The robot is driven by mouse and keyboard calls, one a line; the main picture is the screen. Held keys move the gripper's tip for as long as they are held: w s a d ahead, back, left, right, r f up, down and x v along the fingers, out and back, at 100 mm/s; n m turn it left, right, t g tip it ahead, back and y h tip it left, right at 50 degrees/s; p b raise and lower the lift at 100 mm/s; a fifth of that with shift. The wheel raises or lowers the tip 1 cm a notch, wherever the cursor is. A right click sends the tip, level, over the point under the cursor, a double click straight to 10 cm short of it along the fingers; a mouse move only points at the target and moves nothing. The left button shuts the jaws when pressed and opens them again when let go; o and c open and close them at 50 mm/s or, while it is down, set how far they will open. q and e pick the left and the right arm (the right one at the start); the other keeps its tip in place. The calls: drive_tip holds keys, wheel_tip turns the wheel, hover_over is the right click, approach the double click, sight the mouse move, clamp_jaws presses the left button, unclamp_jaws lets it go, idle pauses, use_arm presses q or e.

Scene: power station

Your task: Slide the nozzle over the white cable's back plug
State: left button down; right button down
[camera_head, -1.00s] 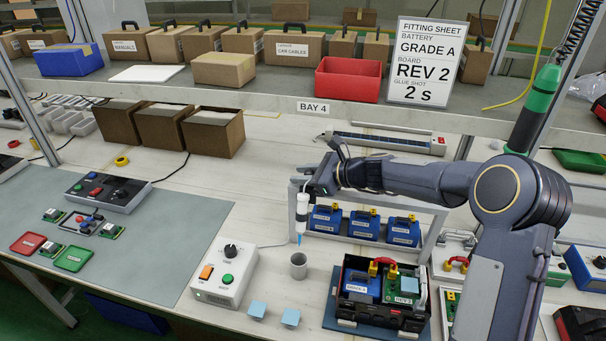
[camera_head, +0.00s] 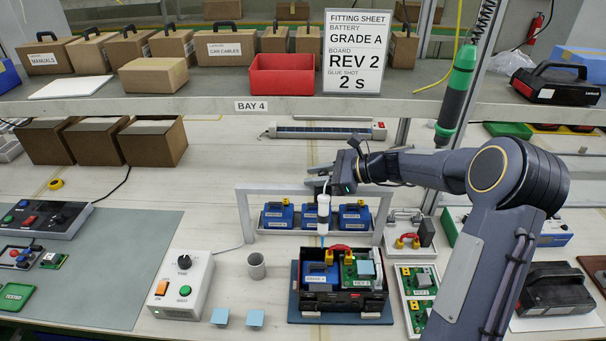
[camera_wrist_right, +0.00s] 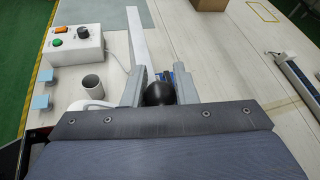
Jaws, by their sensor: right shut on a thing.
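My right gripper (camera_head: 326,184) is shut on a white glue dispenser (camera_head: 323,213), held upright. Its blue nozzle (camera_head: 322,240) points down near the back edge of the black case (camera_head: 345,304). I cannot tell how high it is or whether it touches anything. The case holds a blue battery (camera_head: 318,279), a green board (camera_head: 357,270) and a red cable (camera_head: 340,247) with yellow plugs (camera_head: 329,258). A white strip (camera_head: 378,262) at the case's right may be the white cable; its back plug is not clear. In the wrist view the dispenser's black top (camera_wrist_right: 158,93) sits between the fingers.
A grey frame (camera_head: 245,215) with blue batteries (camera_head: 278,216) stands behind the case. A grey cup (camera_head: 256,266) and a control box (camera_head: 182,283) are at left. A tray of green boards (camera_head: 416,296) lies at right. The shelf (camera_head: 240,104) crosses above.

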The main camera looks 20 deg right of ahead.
idle(0.3)
drive_tip(key=c, duration=1.2)
unclamp_jaws()
drive_tip(key=shift+o, duration=0.2)
drive_tip(key=shift+r, duration=0.55)
drive_tip(key=r, duration=0.3)
drive_tip(key=shift+s, duration=0.3)
drive_tip(key=s+a+r+b, duration=0.1)
drive_tip(key=s+a+r, duration=0.5)
drive_tip(key=s+r, duration=0.3)
drive_tip(key=s, duration=0.3)
drive_tip(key=shift+s+b, duration=0.15)
drive_tip(key=shift+b, duration=0.15)
drive_tip(key=shift+d, duration=0.1)
